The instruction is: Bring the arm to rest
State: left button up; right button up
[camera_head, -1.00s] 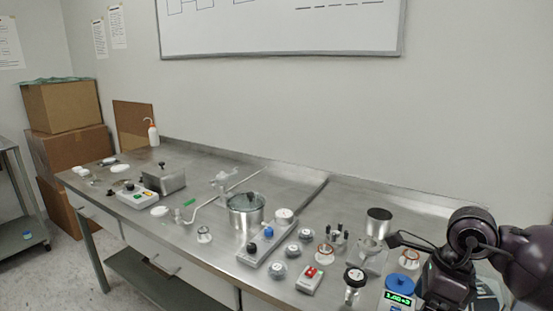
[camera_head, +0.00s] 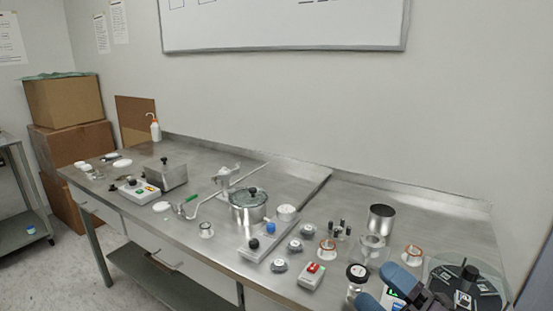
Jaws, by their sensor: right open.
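My right gripper (camera_head: 384,289) is at the bottom right, low in the picture at the near side of the steel bench. Its two blue fingertips are spread apart with nothing seen held between them. A small device with a lit green display (camera_head: 394,296) shows partly between and behind the fingers. Part of my dark right arm shows at the bottom edge, and the rest is out of the picture. My left gripper is not in view.
The steel bench (camera_head: 300,180) carries a glass-lidded pot (camera_head: 248,205), a control box with knobs (camera_head: 262,240), a metal cup (camera_head: 381,220), a jar with a black lid (camera_head: 357,279) and a round black plate (camera_head: 465,287).

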jog(key=s+d+f+m+g+h, duration=0.1)
jog(key=s+d+f+m+h, duration=0.2)
jog(key=d+f+m+h, duration=0.55)
jog(key=s+d+f+m+g+h, duration=0.1)
jog(key=s+d+f+m+h, duration=0.3)
jog(key=m+h, duration=0.55)
jog(key=s+a+f+m+g+y, duration=0.1)
jog(key=s+f+m+g+y, duration=0.1)
jog(key=s+f+m+g, duration=0.5)
jog(key=s+f+m+g+y, duration=0.1)
jog(key=s+f+g, duration=0.4)
jog(key=s, duration=0.7)
jog(key=w+f+n+t+y, duration=0.1)
jog(key=w+f+t, duration=0.6)
jog(key=w+t, duration=0.1)
jog(key=shift+w+a+f, duration=0.15)
jog(key=shift+w+a, duration=0.2)
jog(key=shift+w, duration=0.3)
